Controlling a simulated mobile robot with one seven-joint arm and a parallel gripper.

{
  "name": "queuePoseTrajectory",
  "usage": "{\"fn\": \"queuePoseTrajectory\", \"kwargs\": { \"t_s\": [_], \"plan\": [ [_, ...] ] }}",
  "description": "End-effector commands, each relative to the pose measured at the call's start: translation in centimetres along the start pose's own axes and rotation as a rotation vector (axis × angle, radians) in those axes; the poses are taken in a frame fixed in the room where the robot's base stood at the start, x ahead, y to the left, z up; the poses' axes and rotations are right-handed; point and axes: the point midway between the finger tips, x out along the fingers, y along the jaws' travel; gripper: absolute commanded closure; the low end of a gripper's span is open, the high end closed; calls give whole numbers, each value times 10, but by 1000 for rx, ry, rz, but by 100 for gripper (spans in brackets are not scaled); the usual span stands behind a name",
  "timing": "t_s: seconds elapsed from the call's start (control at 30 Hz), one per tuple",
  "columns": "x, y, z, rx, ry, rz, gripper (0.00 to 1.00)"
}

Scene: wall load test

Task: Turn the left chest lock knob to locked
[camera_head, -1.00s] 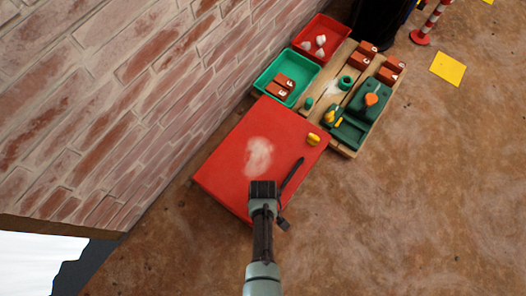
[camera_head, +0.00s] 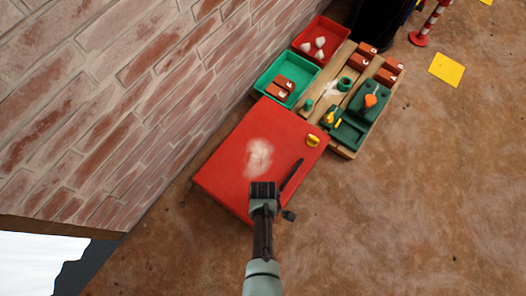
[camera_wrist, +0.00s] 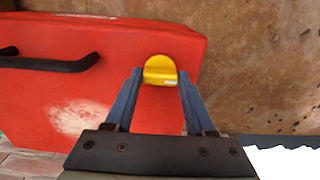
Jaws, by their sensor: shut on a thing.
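The red chest (camera_head: 225,165) lies with its red lid up in the head view, and it fills much of the wrist view (camera_wrist: 150,105). The left lock knob (camera_wrist: 160,68) is round and yellow with a raised bar, near the chest's edge. My gripper (camera_wrist: 161,78) is shut on this knob, one blue-grey finger at each side. In the head view my gripper (camera_head: 263,188) is over the near end of the chest and hides that knob. The other yellow knob (camera_head: 313,141) is free at the far right corner. A black handle (camera_head: 291,174) lies between them.
A green tray (camera_head: 265,82) with brick-like blocks and a red tray (camera_head: 296,45) stand behind the chest. A wooden pallet (camera_head: 322,100) with green parts adjoins them. A brick wall rises at left.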

Motion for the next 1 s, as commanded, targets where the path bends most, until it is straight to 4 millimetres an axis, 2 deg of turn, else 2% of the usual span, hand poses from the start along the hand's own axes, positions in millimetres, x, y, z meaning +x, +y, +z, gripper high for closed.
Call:
{"fn": "queuePoseTrajectory", "kwargs": {
  "t_s": [0.13, 0.17, 0.3, 0.67, 0.87, 1.0],
  "plan": [
    [0, 0, -1, -5, 1, 2, 100],
    [0, 0, -1, -5, 1, 2, 42],
    [0, 0, 0, -3, 0, 1, 16],
    [-4, 0, 0, -1, 0, 1, 15],
    [-35, 0, 0, -1, 1, 2, 15],
    [-67, 0, 0, -2, 1, 3, 15]
  ]
}}
